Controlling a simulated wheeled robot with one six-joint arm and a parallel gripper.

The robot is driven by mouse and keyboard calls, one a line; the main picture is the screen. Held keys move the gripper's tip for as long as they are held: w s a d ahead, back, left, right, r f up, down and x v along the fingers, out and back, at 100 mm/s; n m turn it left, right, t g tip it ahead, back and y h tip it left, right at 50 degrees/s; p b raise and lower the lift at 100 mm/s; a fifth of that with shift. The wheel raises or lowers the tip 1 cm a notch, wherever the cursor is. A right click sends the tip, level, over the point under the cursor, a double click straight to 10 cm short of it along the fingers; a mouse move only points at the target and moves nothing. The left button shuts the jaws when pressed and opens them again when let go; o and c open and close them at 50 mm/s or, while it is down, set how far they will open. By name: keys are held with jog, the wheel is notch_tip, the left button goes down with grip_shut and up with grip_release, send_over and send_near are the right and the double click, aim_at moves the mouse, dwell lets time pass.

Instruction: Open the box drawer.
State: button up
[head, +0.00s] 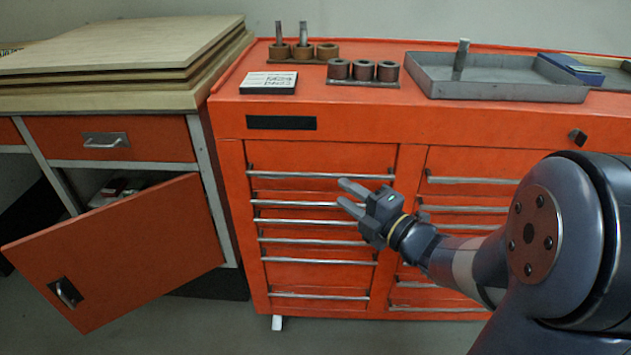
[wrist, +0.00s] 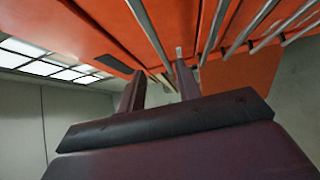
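An orange tool cabinet (head: 375,124) stands in the middle of the head view. Its left column has several shut drawers (head: 318,160) with long silver bar handles (head: 322,174). A right column of drawers (head: 468,162) is partly hidden behind my arm. No label shows which one is the box drawer. My gripper (head: 342,195) is in front of the left column, near its right side, at the height of the upper handles. Its two fingers are apart with nothing between them. In the wrist view the fingers (wrist: 158,78) are also apart, with orange drawer fronts and silver bars beyond.
A workbench at left has a shut orange drawer (head: 108,139) and an orange door (head: 125,252) standing open into the floor space. Stacked boards (head: 120,50) lie on it. The cabinet top carries a metal tray (head: 500,92), ring holders (head: 362,72) and a white box (head: 268,83).

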aim_at(319, 177)
jog(key=x, duration=0.9)
jog(key=shift+a+b, duration=0.15)
jog(key=shift+b, duration=0.2)
grip_shut()
